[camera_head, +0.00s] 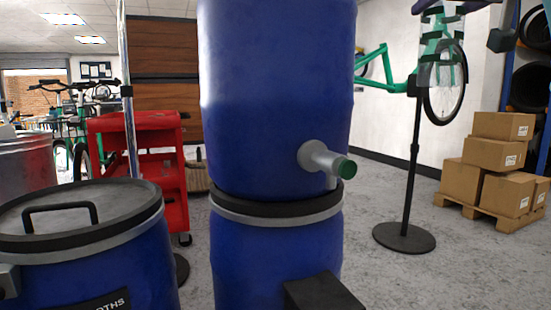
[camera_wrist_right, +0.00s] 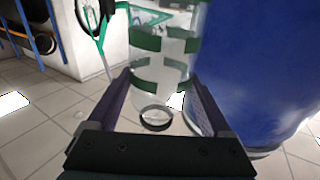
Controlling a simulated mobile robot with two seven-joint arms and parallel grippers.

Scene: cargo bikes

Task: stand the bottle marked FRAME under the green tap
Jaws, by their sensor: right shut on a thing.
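The green tap (camera_head: 343,168) is a grey spout with a green end, sticking out to the right from the tall blue drum (camera_head: 270,90). A clear bottle with dark green bands (camera_head: 440,45) is up at the top right of the head view, apart from the tap. The bottle (camera_wrist_right: 160,72) also shows in the right wrist view, between the fingers of my right gripper (camera_wrist_right: 162,85), which is shut on it. I cannot read a FRAME mark on it. My right gripper (camera_head: 468,8) is partly cut off in the head view. My left gripper is not in view.
A black block (camera_head: 322,292) juts from the drum's lower front, below the tap. A lidded blue bin (camera_head: 100,265) stands at left. A red cart (camera_head: 145,160), a bike stand (camera_head: 405,235) and boxes on a pallet (camera_head: 490,170) stand behind. Floor right of the drum is clear.

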